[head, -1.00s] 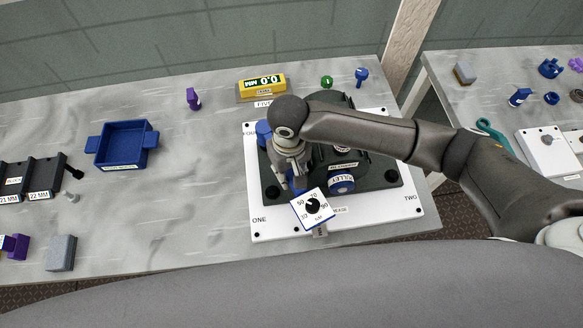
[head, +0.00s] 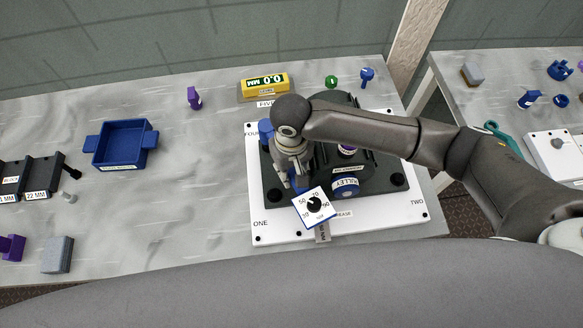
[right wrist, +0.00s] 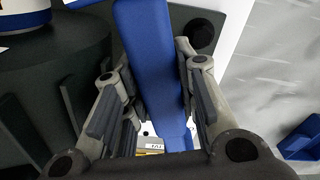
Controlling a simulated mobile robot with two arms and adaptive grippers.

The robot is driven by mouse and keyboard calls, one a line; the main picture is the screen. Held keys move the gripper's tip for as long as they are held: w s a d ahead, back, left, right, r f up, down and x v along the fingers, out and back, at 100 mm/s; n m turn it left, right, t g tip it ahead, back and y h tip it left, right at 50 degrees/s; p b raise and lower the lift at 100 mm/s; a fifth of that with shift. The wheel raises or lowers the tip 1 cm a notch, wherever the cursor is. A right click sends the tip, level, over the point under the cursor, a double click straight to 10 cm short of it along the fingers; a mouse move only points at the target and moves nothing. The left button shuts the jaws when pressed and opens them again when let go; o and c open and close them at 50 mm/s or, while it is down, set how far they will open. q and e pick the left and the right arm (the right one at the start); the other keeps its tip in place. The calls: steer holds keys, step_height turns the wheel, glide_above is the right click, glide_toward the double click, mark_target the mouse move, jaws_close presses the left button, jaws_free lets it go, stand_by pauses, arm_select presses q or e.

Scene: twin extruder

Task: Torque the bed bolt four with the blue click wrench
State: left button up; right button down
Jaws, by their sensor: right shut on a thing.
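The blue click wrench (right wrist: 152,50) runs between the fingers of my right gripper (right wrist: 160,105) in the right wrist view, and the gripper is shut on it. In the head view my right gripper (head: 297,178) points down over the left part of the white bed plate (head: 275,230). A white dial (head: 314,204) with numbers shows just in front of it. A blue part (head: 266,130) shows behind my wrist, beside the partly covered FOUR label (head: 250,134). I cannot make out bolt four or whether the wrench touches it. My left gripper is not in view.
A blue tray (head: 122,145) stands left. The table between tray and plate is clear.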

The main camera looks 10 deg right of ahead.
step_height(320, 180, down, 2)
steer(key=shift+b, duration=1)
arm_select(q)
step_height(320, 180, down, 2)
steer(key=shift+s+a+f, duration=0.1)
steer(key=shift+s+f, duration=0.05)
arm_select(e)
steer(key=shift+r, duration=0.2)
arm_select(q)
steer(key=shift+p, duration=0.35)
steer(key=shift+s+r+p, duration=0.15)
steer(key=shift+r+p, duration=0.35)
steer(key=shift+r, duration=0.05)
arm_select(e)
steer(key=shift+p, duration=0.55)
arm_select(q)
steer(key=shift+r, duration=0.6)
